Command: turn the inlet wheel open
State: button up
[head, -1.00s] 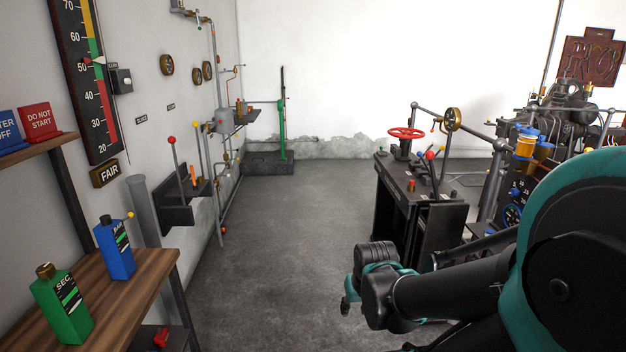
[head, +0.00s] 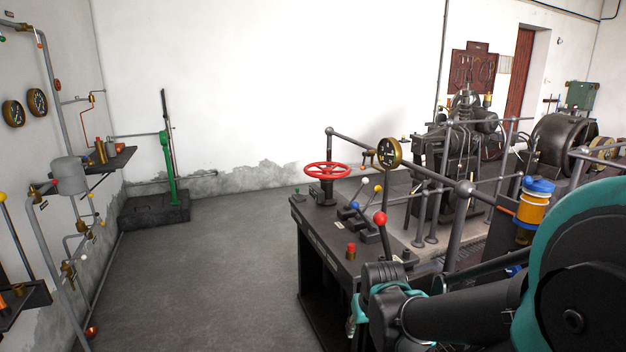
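A red handwheel (head: 327,170) lies flat on a short dark post at the far left end of a black control bench (head: 322,236). It is the only wheel of this kind that I see; no label on it is readable. My arm reaches in from the lower right. Its end, with my gripper, is low in front of the bench, apart from the wheel. The fingers are mostly hidden behind the arm links, so I cannot see whether they are open or shut.
Levers with red (head: 380,218), yellow and blue knobs and a red button (head: 351,249) stand on the bench. A brass gauge (head: 389,153) and pipe railing are behind. A green hand pump (head: 167,165) stands at the back left. The floor (head: 215,270) left of the bench is clear.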

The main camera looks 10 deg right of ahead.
aim_at(326, 171)
jog(key=i+j+z, duration=0.15)
jog(key=i+j, duration=0.55)
